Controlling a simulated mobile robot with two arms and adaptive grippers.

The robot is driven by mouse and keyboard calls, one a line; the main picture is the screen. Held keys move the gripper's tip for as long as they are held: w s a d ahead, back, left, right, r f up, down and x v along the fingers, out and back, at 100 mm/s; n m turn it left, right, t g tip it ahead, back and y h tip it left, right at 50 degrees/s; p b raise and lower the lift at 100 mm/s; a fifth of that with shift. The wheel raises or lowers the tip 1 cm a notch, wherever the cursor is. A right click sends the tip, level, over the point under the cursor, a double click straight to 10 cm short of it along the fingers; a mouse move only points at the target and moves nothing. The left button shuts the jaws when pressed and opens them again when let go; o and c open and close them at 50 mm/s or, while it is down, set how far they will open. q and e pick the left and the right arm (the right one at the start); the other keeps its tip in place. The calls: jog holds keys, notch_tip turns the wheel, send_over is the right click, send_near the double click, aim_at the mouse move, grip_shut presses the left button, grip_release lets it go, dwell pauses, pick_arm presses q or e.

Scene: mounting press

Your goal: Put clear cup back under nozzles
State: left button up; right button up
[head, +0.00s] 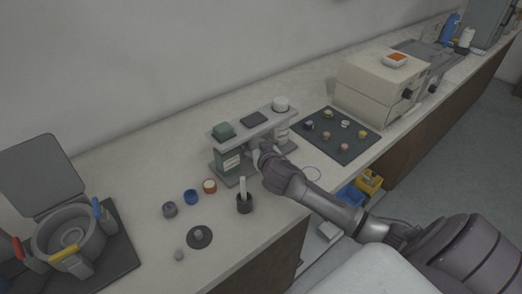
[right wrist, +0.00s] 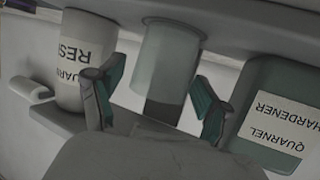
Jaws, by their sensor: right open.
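The clear cup (right wrist: 170,60) shows in the right wrist view as a pale, see-through cylinder with a dark grey part at its lower end in the picture. It stands between the white resin bottle (right wrist: 85,60) and the green hardener bottle (right wrist: 275,110). My right gripper (right wrist: 160,88) is open, with one teal-padded finger on each side of the cup and visible gaps. In the head view my right gripper (head: 262,152) reaches into the dispenser stand (head: 255,126) and hides the cup. The nozzles are not clearly visible. My left gripper is not in view.
A black pot with a white stick (head: 244,203) stands in front of the stand. Several small coloured pots, one a blue pot (head: 191,196), lie to its left. A dark mat (head: 345,155) with small pieces lies right. The mounting press (head: 75,235) is at far left.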

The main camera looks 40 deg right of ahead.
jog(key=v, duration=1.2)
jog(key=shift+b, duration=0.45)
